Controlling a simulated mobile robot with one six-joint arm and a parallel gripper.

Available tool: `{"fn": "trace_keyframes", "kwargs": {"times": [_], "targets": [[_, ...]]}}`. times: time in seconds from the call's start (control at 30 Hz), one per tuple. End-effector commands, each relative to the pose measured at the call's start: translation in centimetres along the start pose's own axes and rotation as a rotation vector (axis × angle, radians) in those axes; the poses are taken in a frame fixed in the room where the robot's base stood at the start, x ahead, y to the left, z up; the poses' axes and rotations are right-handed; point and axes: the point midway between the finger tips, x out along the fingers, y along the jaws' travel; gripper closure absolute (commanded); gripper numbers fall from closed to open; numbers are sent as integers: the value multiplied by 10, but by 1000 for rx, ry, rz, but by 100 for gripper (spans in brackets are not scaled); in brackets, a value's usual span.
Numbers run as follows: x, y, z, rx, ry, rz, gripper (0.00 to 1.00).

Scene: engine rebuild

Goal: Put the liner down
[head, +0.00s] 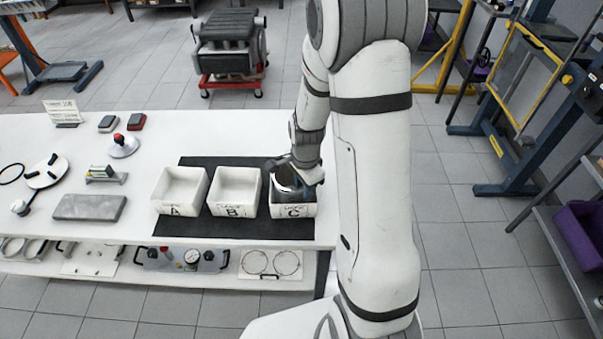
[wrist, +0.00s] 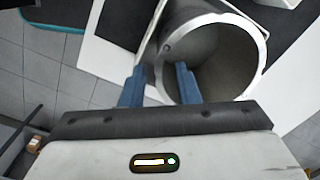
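The liner is a grey metal cylinder (wrist: 262,62), with its open mouth and bright rim facing my wrist camera. In the head view the liner (head: 287,179) is at the white bin marked C (head: 294,211), with its upper part showing above the bin's rim. My gripper (wrist: 161,66) straddles the liner's wall. One blue finger is outside the wall, the other inside the bore. The fingers look open, with visible space between them around the wall. The liner's lower end is hidden.
White bins A (head: 178,209) and B (head: 234,210) stand left of bin C on a black mat (head: 200,227). Bin C is near the right end of the white table (head: 95,225). A grey block (head: 90,207) and several tools lie further left.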

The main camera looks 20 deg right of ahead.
Motion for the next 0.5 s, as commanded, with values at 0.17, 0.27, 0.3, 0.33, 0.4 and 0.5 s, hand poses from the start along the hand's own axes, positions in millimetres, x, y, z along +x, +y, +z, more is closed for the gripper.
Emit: {"fn": "trace_keyframes", "kwargs": {"times": [0.17,0.27,0.3,0.33,0.4,0.5], "targets": [[-29,-1,-1,0,3,-7,71],[-50,-1,-1,1,3,-7,71],[-58,-1,-1,1,2,-7,71],[-65,-1,-1,1,2,-7,71],[-78,-1,-1,1,2,-6,71],[-94,-1,-1,1,2,-5,71]]}}
